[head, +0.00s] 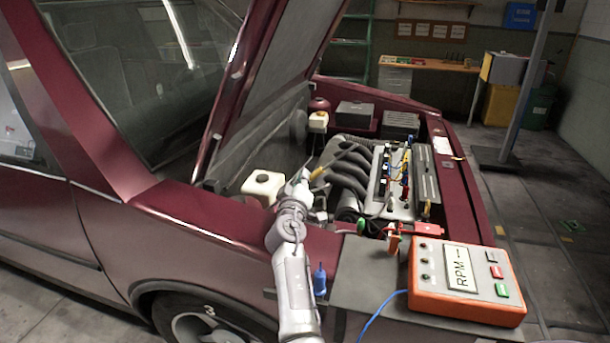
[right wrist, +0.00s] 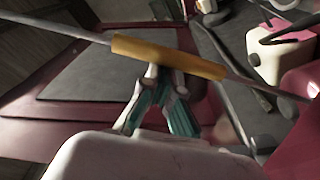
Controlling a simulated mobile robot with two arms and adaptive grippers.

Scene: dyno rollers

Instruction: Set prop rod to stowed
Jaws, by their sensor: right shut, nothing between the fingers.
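The prop rod (right wrist: 60,31) is a thin grey rod with a yellow sleeve (right wrist: 170,56). It runs slanting across the right wrist view. In the head view the yellow sleeve (head: 318,173) shows small over the engine bay, and the rod's ends are hard to make out. My right gripper (right wrist: 157,75) is shut and empty, its fingertips right at the sleeve's lower edge; I cannot tell whether they touch it. In the head view my right gripper (head: 306,177) is over the engine bay beside the sleeve. The hood (head: 275,85) stands open. My left gripper is not in view.
A white reservoir (head: 262,186) stands left of my right gripper. The engine (head: 395,180) with colored leads lies to the right. A post (head: 527,80) and a workbench (head: 430,63) are behind.

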